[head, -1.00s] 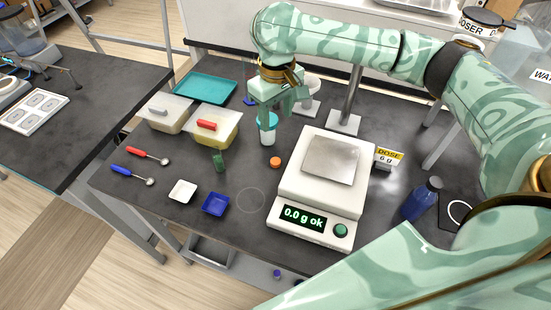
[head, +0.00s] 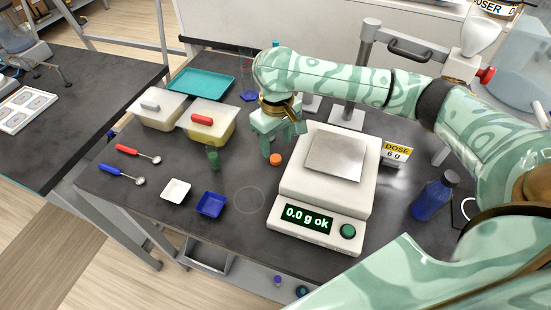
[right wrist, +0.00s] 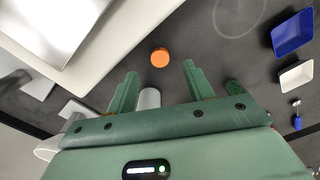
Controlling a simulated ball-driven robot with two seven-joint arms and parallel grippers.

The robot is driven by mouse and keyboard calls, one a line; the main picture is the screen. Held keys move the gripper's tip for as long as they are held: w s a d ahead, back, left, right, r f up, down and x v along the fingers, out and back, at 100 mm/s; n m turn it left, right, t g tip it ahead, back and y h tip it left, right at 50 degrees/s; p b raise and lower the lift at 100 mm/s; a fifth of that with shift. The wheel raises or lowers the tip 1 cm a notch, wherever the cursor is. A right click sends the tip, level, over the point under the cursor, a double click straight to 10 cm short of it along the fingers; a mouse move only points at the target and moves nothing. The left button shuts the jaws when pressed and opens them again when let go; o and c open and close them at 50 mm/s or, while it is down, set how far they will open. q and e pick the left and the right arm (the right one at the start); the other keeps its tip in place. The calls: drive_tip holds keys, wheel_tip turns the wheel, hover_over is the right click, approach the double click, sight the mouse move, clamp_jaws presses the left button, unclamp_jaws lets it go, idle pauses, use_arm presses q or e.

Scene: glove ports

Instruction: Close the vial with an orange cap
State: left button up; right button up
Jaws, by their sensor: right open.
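The orange cap (head: 275,160) lies on the dark bench just left of the scale; it also shows in the right wrist view (right wrist: 160,57). My right gripper (head: 284,143) is open and empty, above the bench just behind the cap. In the right wrist view the cap is just beyond the open fingertips (right wrist: 160,72), in line with the gap. A small green upright container (head: 213,158), possibly the vial, stands left of the gripper. A pale cylinder (right wrist: 148,98) shows between the fingers in the right wrist view; the gripper hides it in the head view. My left gripper is out of view.
The white scale (head: 303,217) stands right of the cap. A blue tray (head: 211,204), a white tray (head: 175,190) and two spoons lie front left. Lidded tubs (head: 207,121) and a teal tray (head: 201,82) are behind them. A blue bottle (head: 432,198) stands right.

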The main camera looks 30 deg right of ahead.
sight(276, 158)
drive_tip(key=shift+f, duration=0.1)
drive_tip(key=f+b, duration=0.4)
drive_tip(key=f, duration=0.1)
drive_tip(key=shift+w+f, duration=0.2)
drive_tip(key=shift+r, duration=0.15)
drive_tip(key=c, duration=1.1)
drive_tip(key=shift+r, duration=0.1)
